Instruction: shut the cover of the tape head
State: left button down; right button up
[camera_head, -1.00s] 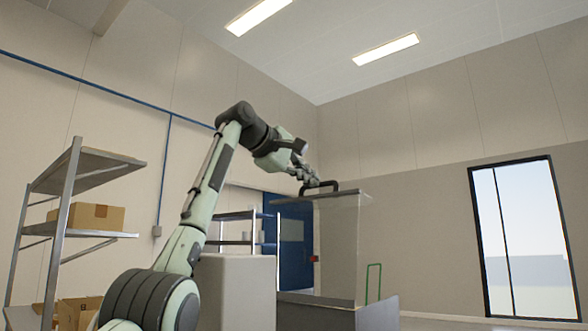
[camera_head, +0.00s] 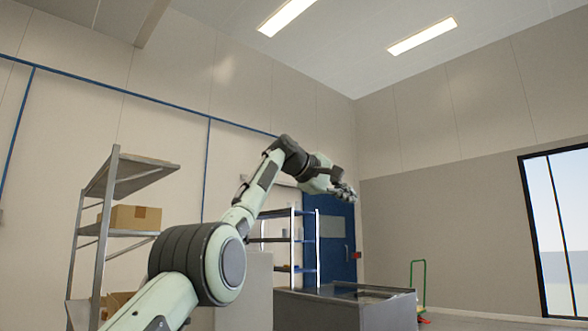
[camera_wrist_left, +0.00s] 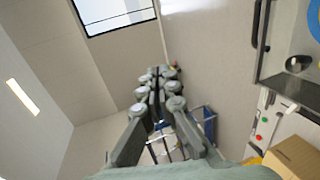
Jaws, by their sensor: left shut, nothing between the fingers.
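My right gripper is not in view.
A metal shelf (camera_head: 110,190) with a cardboard box (camera_head: 136,217) stands at the left. Another rack (camera_head: 292,240) and a blue door (camera_head: 335,235) are behind. A green-handled cart (camera_head: 418,285) stands right of the tape head. The air around my gripper is clear.

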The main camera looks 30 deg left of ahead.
pick_arm(q)
jog(key=shift+w+d+f, duration=0.2)
jog(key=shift+w+f, duration=0.2)
jog(key=shift+w, duration=0.1)
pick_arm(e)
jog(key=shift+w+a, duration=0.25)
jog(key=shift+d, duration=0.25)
